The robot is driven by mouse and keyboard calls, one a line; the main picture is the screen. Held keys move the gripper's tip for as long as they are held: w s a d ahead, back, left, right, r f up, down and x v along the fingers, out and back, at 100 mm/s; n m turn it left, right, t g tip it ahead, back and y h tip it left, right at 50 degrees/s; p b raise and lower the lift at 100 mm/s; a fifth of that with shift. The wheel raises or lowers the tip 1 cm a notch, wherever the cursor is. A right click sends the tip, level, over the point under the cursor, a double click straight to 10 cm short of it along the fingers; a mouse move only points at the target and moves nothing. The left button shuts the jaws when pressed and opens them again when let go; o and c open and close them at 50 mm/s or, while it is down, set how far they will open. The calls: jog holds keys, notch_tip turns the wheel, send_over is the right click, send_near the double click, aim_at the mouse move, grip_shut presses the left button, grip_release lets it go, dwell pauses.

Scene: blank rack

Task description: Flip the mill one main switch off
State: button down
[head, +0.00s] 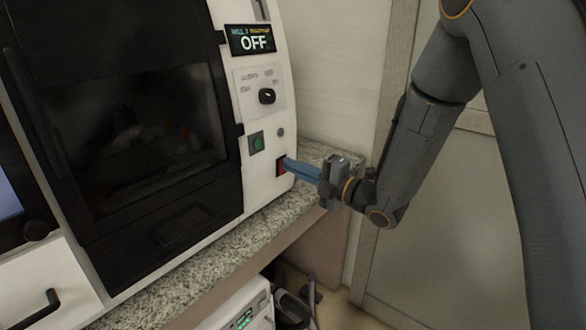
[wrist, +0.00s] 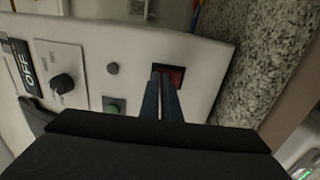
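The mill (head: 263,190) is a white machine with a dark window, standing on a speckled counter. Its main switch (head: 281,166) is a small red rocker in a dark frame, low on the front panel near the right edge. In the wrist view the red switch (wrist: 172,73) lies just beyond the fingertips and is partly covered by them. My gripper (head: 290,162) has blue fingers, which are together with nothing between them. The fingertips are at the switch; I cannot tell whether they touch it. The display (head: 253,41) above reads OFF.
A black rotary knob (head: 267,96) and a green button (head: 257,142) sit above the switch on the same panel. The granite counter (head: 228,249) runs below the mill. A white device (head: 237,309) with a green readout is under the counter.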

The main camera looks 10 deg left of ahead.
jog(key=b+v, duration=0.1)
jog(key=v, duration=1.3)
jog(key=shift+r, duration=0.2)
jog(key=shift+w, duration=0.15)
jog(key=d+f+m+h+p, duration=0.2)
jog(key=d+m+h, duration=0.5)
jog(key=d+m, duration=0.1)
jog(key=d+f+m+h+p, duration=0.2)
jog(key=d+f+m+h, duration=0.1)
jog(key=d+m+h, duration=0.5)
jog(key=s+d+r+m+g+p, duration=0.1)
jog(key=s+m+g, duration=0.3)
jog(key=s+m, duration=0.3)
jog(key=s+d+r+m+g+h+p, duration=0.1)
jog(key=s+m+g, duration=0.4)
jog(key=s, duration=1.1)
jog(key=d+m+p, duration=0.1)
jog(key=m, duration=0.1)
jog(key=shift+m, duration=0.3)
